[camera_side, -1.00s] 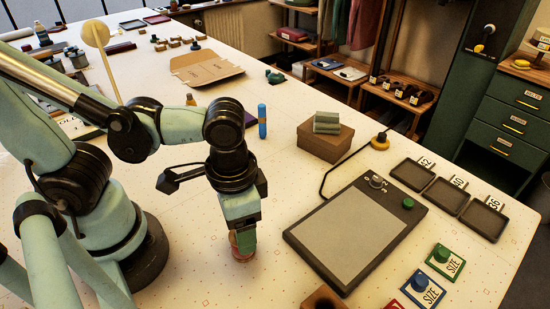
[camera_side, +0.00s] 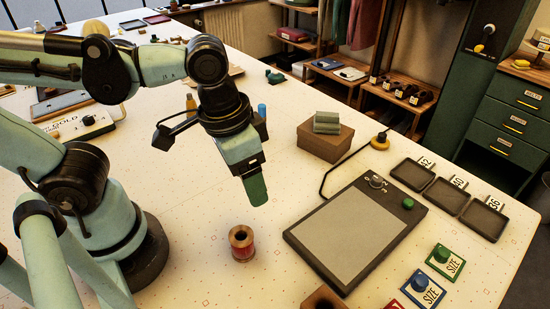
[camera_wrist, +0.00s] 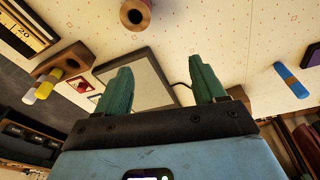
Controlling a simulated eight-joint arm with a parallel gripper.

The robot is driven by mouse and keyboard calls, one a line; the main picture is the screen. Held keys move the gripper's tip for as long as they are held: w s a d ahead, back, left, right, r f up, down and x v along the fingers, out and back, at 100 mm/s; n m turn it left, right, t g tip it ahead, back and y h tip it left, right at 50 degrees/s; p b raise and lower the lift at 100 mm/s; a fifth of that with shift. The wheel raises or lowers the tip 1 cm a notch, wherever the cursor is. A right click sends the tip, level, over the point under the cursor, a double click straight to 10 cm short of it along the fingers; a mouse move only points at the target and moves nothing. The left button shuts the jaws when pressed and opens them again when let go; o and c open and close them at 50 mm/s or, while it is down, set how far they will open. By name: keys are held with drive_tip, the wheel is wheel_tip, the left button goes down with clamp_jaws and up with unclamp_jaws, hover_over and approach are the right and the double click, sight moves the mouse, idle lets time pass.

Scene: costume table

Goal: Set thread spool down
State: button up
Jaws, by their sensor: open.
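The thread spool (camera_side: 242,243) stands upright on the white patterned table (camera_side: 195,215), left of the grey board.
A dark-framed grey board (camera_side: 355,232) lies right of the spool. Coloured size blocks (camera_side: 445,262) lie at the front right. Table around the spool is clear.

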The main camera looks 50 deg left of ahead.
drive_tip(key=w+a+n+t, duration=0.2)
drive_tip(key=w+a+t, duration=0.3)
drive_tip(key=a, duration=0.5)
drive_tip(key=shift+w+r+y, duration=0.4)
drive_tip(key=shift+w+r, duration=0.05)
drive_tip(key=shift+w, duration=0.7)
drive_tip(key=shift+a, duration=0.1)
